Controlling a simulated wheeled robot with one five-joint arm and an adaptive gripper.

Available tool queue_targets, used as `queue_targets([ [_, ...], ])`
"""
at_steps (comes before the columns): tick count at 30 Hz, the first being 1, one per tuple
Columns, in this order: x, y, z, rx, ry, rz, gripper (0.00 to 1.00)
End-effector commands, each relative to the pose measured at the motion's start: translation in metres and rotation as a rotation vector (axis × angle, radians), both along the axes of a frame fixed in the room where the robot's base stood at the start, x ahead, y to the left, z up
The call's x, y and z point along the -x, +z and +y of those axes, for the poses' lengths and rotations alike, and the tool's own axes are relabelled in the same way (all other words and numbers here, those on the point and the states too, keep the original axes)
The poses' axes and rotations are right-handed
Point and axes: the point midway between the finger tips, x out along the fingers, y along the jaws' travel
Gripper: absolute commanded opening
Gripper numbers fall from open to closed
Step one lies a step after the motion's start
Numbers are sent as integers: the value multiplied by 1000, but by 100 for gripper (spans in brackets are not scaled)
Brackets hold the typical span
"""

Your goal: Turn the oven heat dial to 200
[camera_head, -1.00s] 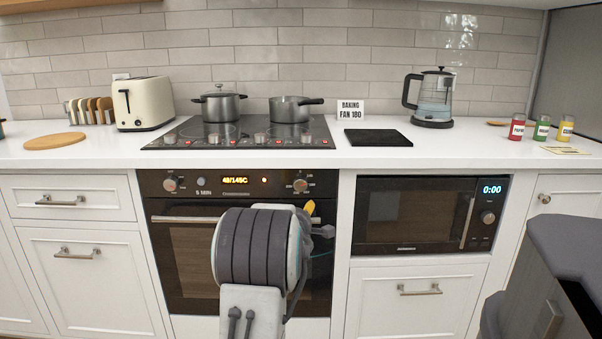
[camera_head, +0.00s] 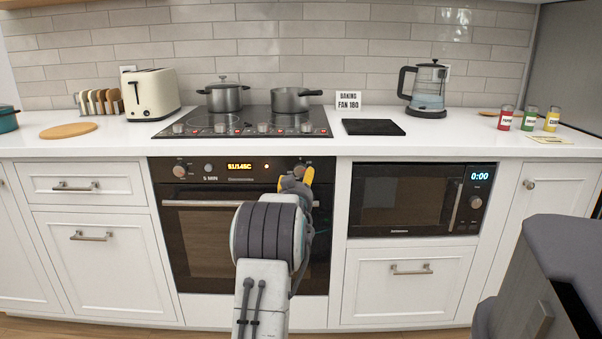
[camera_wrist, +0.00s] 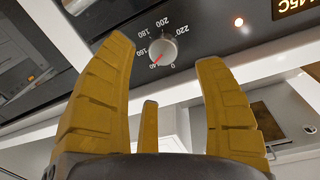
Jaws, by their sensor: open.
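The oven (camera_head: 215,240) is a dark built-in unit under the hob. Its heat dial (camera_wrist: 163,50) is a pale round knob in the wrist view, with numbers from 0 to 220 around it. A red mark on the knob's lower left sits near 140. My gripper (camera_wrist: 163,75) is open, its mustard-yellow fingers spread either side of the dial in the picture, apparently not touching it. In the head view, my gripper (camera_head: 303,180) covers most of the right-hand dial. The lit display (camera_head: 240,167) is partly legible; its wrist-view end reads 145C.
A second oven dial (camera_head: 180,170) is at the panel's left. The oven handle (camera_head: 200,203) runs below the panel. A microwave (camera_head: 410,200) is right of the oven.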

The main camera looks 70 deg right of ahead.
Motion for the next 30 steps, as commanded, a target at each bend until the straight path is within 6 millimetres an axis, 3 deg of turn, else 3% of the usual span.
queue_targets([
  [6, 0, 5, 0, -70, -5, -362, 63],
  [12, 0, 6, 0, -115, -6, -563, 63],
  [20, -1, 5, -5, -136, -8, -644, 63],
  [30, -9, 5, -35, -135, -7, -644, 63],
])
